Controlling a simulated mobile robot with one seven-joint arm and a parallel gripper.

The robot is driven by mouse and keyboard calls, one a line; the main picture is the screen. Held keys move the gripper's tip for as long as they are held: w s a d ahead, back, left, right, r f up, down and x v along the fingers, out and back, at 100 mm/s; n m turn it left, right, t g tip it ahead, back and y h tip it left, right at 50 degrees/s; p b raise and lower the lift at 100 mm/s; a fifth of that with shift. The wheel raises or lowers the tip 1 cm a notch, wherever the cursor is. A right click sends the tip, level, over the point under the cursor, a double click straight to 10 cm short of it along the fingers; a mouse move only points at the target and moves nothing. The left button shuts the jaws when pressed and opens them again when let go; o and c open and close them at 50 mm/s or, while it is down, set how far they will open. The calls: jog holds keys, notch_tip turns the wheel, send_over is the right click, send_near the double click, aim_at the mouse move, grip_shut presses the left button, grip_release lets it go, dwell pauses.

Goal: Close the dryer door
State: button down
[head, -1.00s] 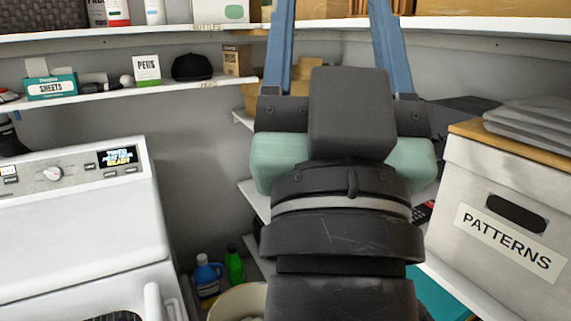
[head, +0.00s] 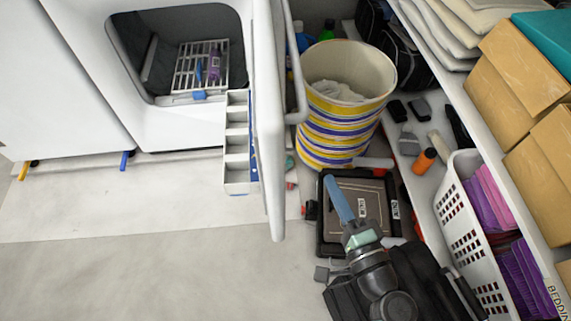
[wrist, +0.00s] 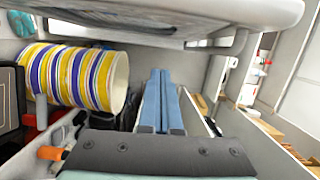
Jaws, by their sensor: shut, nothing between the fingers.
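The white dryer (head: 170,70) stands at the upper left in the head view, its dark opening uncovered. Its white door (head: 268,120) stands swung open, seen nearly edge-on, with a white bar handle (head: 297,70) on its right face. Inside the opening is a grey rack (head: 200,68) with small items on it. My gripper (head: 336,195) is to the right of the door, low and apart from it, with blue fingers together and empty. In the wrist view the shut fingers (wrist: 162,95) point forward, and a white panel, likely the door (wrist: 150,15), spans the top.
A striped bin (head: 345,95) stands right of the door. A black case (head: 355,235) lies on the floor beneath my gripper. A white basket (head: 470,225) and cardboard boxes (head: 530,70) line the right side. The floor at left (head: 130,260) is clear.

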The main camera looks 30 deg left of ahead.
jog(key=w+a+f+b, duration=0.1)
jog(key=w+a, duration=0.2)
jog(key=a, duration=0.7)
jog(key=shift+w+a+f, duration=0.15)
jog(key=shift+w+a, duration=0.1)
jog(key=shift+w, duration=0.15)
